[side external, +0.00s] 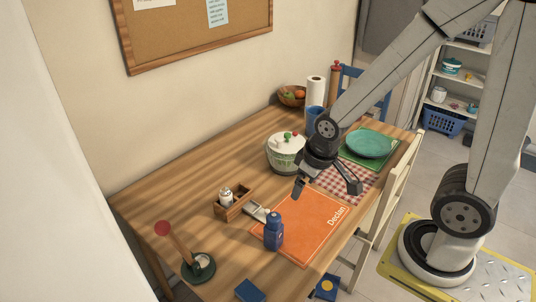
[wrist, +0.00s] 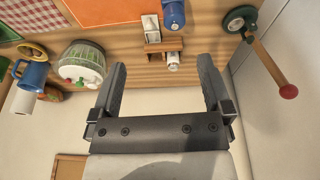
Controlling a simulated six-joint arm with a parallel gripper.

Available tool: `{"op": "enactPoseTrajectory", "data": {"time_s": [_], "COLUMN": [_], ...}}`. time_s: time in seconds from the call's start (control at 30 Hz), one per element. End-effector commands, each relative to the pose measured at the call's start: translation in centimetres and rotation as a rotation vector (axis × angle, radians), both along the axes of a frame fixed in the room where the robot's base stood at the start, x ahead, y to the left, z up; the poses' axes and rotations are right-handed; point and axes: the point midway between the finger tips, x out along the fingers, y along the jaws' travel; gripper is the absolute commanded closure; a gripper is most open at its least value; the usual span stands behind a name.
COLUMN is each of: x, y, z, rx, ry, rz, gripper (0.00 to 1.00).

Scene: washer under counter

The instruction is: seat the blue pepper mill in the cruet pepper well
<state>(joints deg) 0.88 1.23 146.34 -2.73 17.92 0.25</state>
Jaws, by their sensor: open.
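The wooden cruet (side external: 234,204) stands on the bare table left of the mill, with a white shaker (side external: 226,197) in one end. Its other compartment looks empty, though its inside is hard to see. My gripper (side external: 327,187) is open and empty, above the table to the right of the mill and cruet. Its spread fingers (wrist: 161,66) show in the wrist view, with the cruet (wrist: 155,47) beyond them.
A small white-and-grey piece (side external: 257,212) lies between cruet and mill. A lidded pot (side external: 286,157) stands behind my gripper. A red-knobbed stick on a green base (side external: 199,270) stands at the near left. The orange placemat (side external: 312,217) is largely clear; a teal plate (side external: 370,144) lies farther right.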

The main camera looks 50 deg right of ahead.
Motion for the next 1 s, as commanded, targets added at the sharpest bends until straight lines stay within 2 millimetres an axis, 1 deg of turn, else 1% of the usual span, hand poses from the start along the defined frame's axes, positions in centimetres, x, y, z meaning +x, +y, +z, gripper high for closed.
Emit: {"op": "enactPoseTrajectory", "data": {"time_s": [0.27,0.4,0.5,0.73,0.87,1.0], "x": [2.8,4.4,5.4,6.6,6.5,5.8], "y": [-3.1,-4.5,-5.1,-5.4,-4.9,-4.1], "z": [-1.8,-3.1,-4.1,-6.5,-7.9,-9.2], "rx": [-0.091,-0.123,-0.127,-0.074,-0.007,0.088], "ry": [-0.093,-0.158,-0.204,-0.303,-0.355,-0.409], "rz": [0.12,0.223,0.304,0.494,0.6,0.702], "gripper": [0.0,0.0,0.0,0.0,0.0,0.0]}}
